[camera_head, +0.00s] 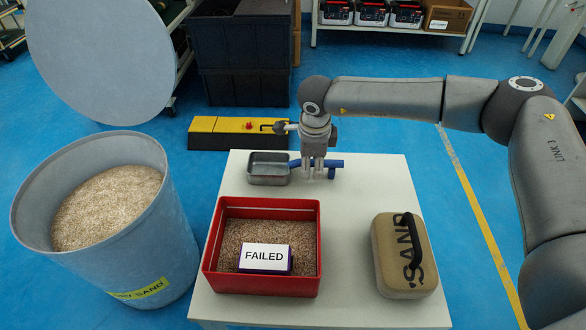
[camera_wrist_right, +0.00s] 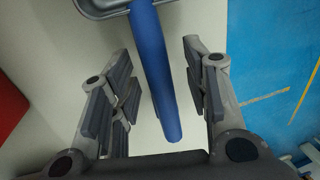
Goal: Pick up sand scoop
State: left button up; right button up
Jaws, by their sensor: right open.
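The sand scoop has a metal pan (camera_head: 268,170) and a blue handle (camera_head: 336,163). It lies at the far edge of the white table, with the handle to the right. My right gripper (camera_head: 318,176) points down over the handle. In the right wrist view the open fingers stand on either side of the blue handle (camera_wrist_right: 152,70), with gaps on both sides. The scoop's metal pan (camera_wrist_right: 106,8) shows at the top of that view. The gripper hides part of the handle in the head view. My left gripper is out of view.
A red bin (camera_head: 212,250) with sand and a box marked FAILED (camera_head: 265,258) stands at the front of the white table (camera_head: 365,190). A tan SAND case (camera_head: 388,265) is at right. A sand barrel (camera_head: 155,240) stands left. Table space between bin and case is clear.

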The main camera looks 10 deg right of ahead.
jog(key=shift+f, duration=0.25)
grip_shut()
jog(key=shift+r, duration=0.15)
